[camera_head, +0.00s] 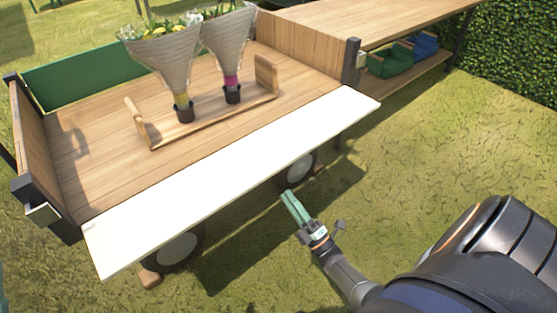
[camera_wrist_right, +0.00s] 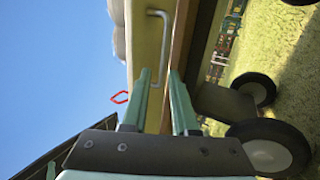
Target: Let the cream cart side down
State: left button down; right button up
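The cream cart side (camera_head: 235,175) is a long pale board along the cart's near edge. It is swung outward, its inner face showing and its far edge at the bed's level. I cannot tell its exact slant. In the right wrist view the cream side (camera_wrist_right: 138,48) carries a grey bar handle (camera_wrist_right: 166,40), seen from outside. My right gripper (camera_head: 287,198) is below and in front of the board, apart from it in the head view. In the wrist view the right gripper (camera_wrist_right: 158,78) has a gap between its green fingers, with no held thing visible.
A wooden carrier (camera_head: 215,121) with two wrapped bouquets (camera_head: 172,60) stands on the cart bed. Wheels (camera_head: 180,246) sit below the board. A wooden table (camera_head: 400,20) with green and blue bags beneath stands at the back right. Grass at the right is open.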

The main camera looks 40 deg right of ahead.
jog(key=shift+v, duration=1.45)
